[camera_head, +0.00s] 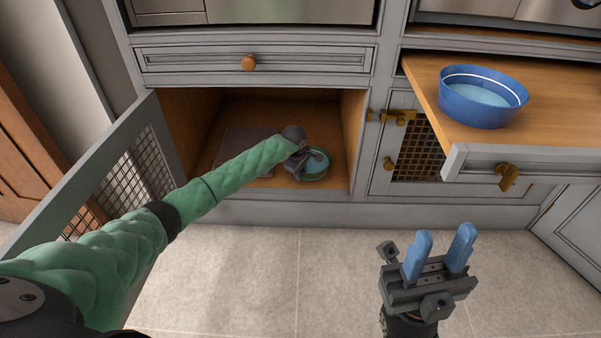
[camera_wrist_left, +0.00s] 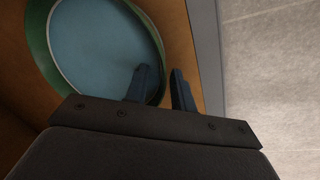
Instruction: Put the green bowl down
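The green bowl (camera_head: 316,168), pale blue inside, is in the open lower cupboard, near its front right. My left gripper (camera_head: 304,158) reaches into the cupboard and covers part of the bowl. In the left wrist view the bowl (camera_wrist_left: 95,45) fills the upper left. The left fingers (camera_wrist_left: 163,85) are close together across its rim, one inside and one outside, shut on the wall. Whether the bowl touches the cupboard floor (camera_head: 270,112) is hard to tell. My right gripper (camera_head: 440,258) is open and empty above the tiled floor.
A grey mat (camera_head: 240,142) lies left of the bowl on the cupboard floor. The mesh door (camera_head: 125,185) stands open at left. A blue bowl (camera_head: 482,112) sits in the pulled-out drawer (camera_head: 440,85) at right. The tiled floor is clear.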

